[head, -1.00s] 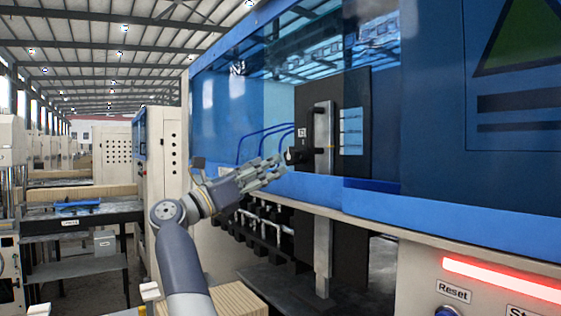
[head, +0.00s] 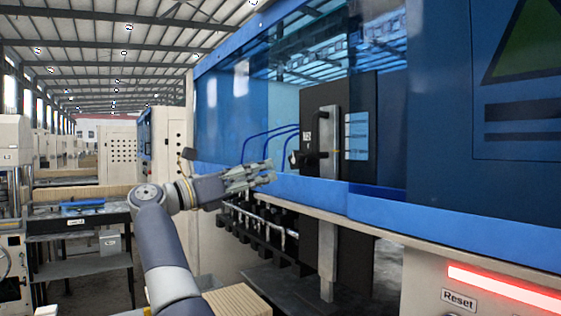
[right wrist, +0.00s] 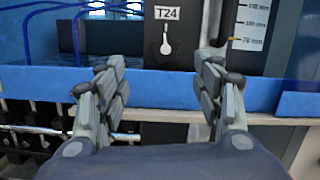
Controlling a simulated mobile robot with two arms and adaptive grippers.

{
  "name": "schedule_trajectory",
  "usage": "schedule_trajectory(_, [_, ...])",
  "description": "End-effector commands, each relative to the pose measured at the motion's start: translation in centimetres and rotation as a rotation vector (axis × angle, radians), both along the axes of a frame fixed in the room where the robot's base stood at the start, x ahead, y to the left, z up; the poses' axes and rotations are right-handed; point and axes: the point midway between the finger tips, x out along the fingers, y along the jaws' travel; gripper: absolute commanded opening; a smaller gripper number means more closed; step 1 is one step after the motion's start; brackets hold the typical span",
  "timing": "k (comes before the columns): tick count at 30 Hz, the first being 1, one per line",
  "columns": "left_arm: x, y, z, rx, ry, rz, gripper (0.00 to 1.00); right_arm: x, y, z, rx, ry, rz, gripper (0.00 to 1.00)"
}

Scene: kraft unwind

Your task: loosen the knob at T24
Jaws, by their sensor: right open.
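A black knob (head: 307,159) sticks out on the left of a grey upright post in the head view. My left gripper is not in view.
A blue machine rail (head: 390,205) runs below the knob. A blue tinted cover (head: 225,110) stands left of the opening. Blue hoses (head: 262,140) run behind the gripper. A lit red strip and a Reset label (head: 458,299) are at lower right.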

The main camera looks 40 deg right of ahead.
Motion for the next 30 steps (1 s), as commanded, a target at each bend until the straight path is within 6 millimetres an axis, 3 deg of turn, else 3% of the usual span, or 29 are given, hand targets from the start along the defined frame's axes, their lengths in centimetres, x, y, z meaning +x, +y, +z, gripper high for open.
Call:
schedule_trajectory(1, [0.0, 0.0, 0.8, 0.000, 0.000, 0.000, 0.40, 0.1, 0.0, 1.4, 0.045, -0.007, -0.002, 0.61])
schedule_trajectory(4, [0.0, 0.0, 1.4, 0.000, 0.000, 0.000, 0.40, 0.0, 0.3, 2.3, 0.122, -0.015, -0.009, 0.61])
schedule_trajectory(13, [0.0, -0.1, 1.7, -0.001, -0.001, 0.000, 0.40, -0.4, 0.7, 3.0, 0.216, -0.020, -0.015, 0.61])
schedule_trajectory(18, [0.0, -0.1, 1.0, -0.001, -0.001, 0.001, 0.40, -0.8, -1.8, 2.8, 0.214, -0.021, -0.019, 0.61])
schedule_trajectory(30, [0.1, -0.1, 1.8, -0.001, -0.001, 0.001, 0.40, -1.4, -8.5, 3.2, 0.213, -0.019, -0.016, 0.61])
